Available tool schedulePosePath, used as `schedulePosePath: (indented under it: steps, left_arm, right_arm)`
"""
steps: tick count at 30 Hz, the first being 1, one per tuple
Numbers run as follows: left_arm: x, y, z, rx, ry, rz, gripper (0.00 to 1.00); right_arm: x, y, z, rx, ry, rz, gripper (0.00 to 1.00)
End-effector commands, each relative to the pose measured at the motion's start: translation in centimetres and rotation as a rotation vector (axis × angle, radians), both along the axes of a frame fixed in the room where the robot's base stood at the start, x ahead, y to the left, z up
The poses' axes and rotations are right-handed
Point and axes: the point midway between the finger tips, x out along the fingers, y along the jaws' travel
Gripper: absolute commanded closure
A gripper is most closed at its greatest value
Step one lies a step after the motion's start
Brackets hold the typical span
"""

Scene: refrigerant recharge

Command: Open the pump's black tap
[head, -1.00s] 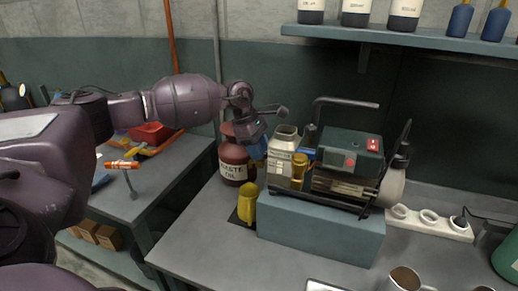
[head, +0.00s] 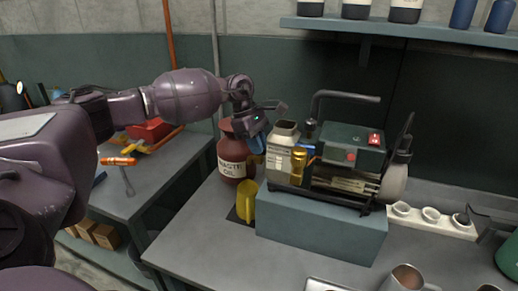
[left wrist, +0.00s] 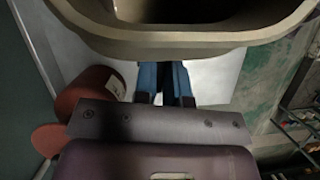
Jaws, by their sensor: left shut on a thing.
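The pump (head: 343,136), dark green with a red switch and a black handle, sits on a teal block (head: 320,228). My left gripper (head: 258,145) points down at the left of the pump, beside a beige open-topped part (head: 284,135). In the left wrist view its two blue fingers (left wrist: 166,84) are close together with a dark strip between them. The gripper is shut on this dark thing, apparently the black tap, mostly hidden by the fingers. My right gripper is not in view.
A red waste oil bottle (head: 233,155) stands just behind and left of my gripper. A yellow object (head: 246,203) stands in front, on a dark mat. A white holder (head: 430,219) and a metal mug (head: 405,279) are at the right. A shelf (head: 400,35) hangs above.

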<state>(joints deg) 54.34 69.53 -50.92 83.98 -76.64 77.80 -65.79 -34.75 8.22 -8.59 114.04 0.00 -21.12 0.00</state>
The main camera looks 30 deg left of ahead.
Motion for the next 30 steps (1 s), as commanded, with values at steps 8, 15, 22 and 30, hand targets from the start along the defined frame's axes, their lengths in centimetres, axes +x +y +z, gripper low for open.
schedulePosePath:
  steps: [8,15,22,30]
  left_arm:
    - [0.0,0.0,0.0,0.0,0.001,-0.064,1.0]
    - [0.0,0.0,0.1,0.0,-0.001,-0.062,0.81]
    - [0.0,0.0,0.1,0.0,-0.001,-0.062,0.63]
    - [0.1,0.3,0.6,0.0,-0.001,-0.061,0.63]
  right_arm:
    - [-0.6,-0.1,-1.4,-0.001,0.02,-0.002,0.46]
    - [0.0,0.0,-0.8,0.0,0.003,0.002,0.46]
    - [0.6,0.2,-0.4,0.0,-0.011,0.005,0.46]
    - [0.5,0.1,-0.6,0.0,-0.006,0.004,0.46]
